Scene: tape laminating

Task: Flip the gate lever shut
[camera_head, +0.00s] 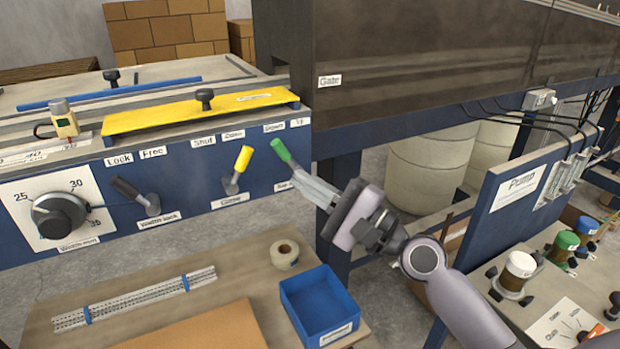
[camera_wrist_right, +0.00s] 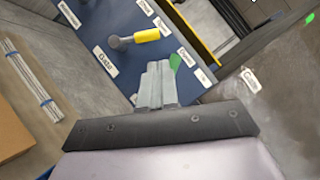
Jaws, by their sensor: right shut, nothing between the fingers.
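The gate lever (camera_head: 243,160) has a yellow grip and stands on the blue front panel (camera_head: 180,172), tilted up and right toward the right one of two labels above it. It also shows in the right wrist view (camera_wrist_right: 146,36), clear of my fingers. My right gripper (camera_head: 298,174) is shut and empty, to the right of the yellow lever and apart from it. Its fingertips are by a green-gripped lever (camera_head: 281,151). In the wrist view the fingers (camera_wrist_right: 158,68) partly hide that green grip; I cannot tell whether they touch. My left gripper is not in view.
A black-handled lever (camera_head: 127,189) and a dial (camera_head: 59,215) are left on the panel. Below, a bench holds a tape roll (camera_head: 284,254), a blue bin (camera_head: 318,302) and bundled strips (camera_head: 135,298). A blue post (camera_head: 340,180) stands behind my right gripper. Space before the yellow lever is clear.

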